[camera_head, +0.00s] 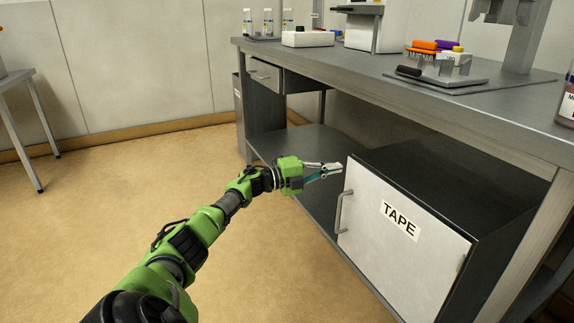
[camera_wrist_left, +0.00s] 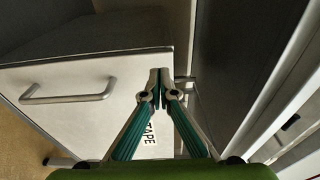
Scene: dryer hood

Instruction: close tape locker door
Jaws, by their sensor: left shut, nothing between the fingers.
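The tape locker (camera_head: 432,172) is a dark box on the lower shelf of the bench. Its white door (camera_head: 385,248) bears a "TAPE" label (camera_head: 400,219) and a metal bar handle (camera_head: 344,212) at its left side. The door looks flush with the locker front; I cannot tell whether a small gap is left. My left gripper (camera_head: 338,169) is shut and empty, just left of the door's upper left corner, above the handle. The left wrist view shows the closed fingertips (camera_wrist_left: 160,76) in front of the door, with the handle (camera_wrist_left: 68,93) to their left. My right gripper is not in view.
The steel bench top (camera_head: 330,62) overhangs the locker. A drawer (camera_head: 264,75) hangs under it at the back left. A rack with orange and purple items (camera_head: 440,63) stands on the bench. The floor (camera_head: 120,190) left of the bench is clear.

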